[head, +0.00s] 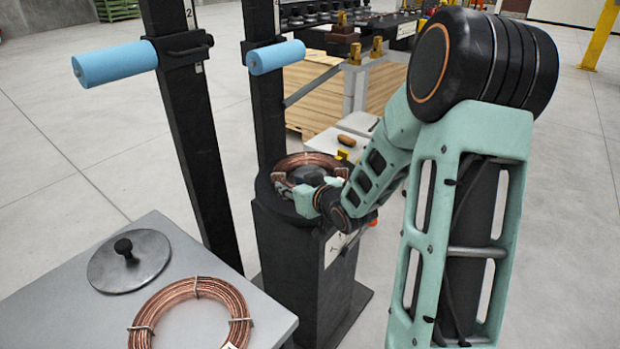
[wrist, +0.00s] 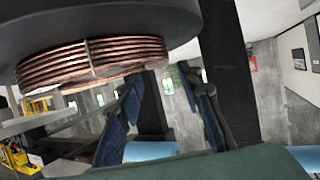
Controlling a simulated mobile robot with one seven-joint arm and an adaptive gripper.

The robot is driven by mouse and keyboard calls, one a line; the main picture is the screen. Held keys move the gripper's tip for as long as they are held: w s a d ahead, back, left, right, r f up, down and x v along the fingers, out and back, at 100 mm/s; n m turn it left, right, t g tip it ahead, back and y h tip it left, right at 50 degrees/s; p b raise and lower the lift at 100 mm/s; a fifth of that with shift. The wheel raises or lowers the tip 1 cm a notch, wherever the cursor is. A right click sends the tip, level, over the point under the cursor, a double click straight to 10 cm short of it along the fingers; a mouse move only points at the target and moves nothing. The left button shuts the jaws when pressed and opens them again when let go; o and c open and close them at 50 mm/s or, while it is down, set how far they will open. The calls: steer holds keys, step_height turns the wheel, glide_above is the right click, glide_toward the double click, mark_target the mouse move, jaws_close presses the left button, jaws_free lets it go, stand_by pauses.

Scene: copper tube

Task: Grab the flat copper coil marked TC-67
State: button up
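A copper coil (head: 284,168) with several stacked turns lies on the round black top of a pedestal. In the wrist view the picture is upside down, and this coil (wrist: 92,64) shows large at upper left, with a tie band around it. My gripper (wrist: 164,82) is open, its two dark blue fingers apart with nothing seen between them. It is beside the coil at the pedestal's front in the head view, where its fingers are hard to make out. A second, flatter coil (head: 168,305) with ties lies on the grey table. Its white tag is cut by the frame edge; I cannot read TC-67 anywhere.
A black knobbed disc (head: 110,265) lies on the grey table (head: 62,315). Black posts with blue rollers (head: 115,65) rise behind it; one stands close behind the pedestal (head: 305,255). A wooden pallet (head: 310,85) is farther back.

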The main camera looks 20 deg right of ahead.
mark_target(281, 180)
steer(key=b+x, duration=0.1)
steer(key=x, duration=0.4)
steer(key=shift+w+f, duration=0.25)
steer(key=shift+c, duration=0.3)
jaws_close()
steer(key=shift+r, duration=0.1)
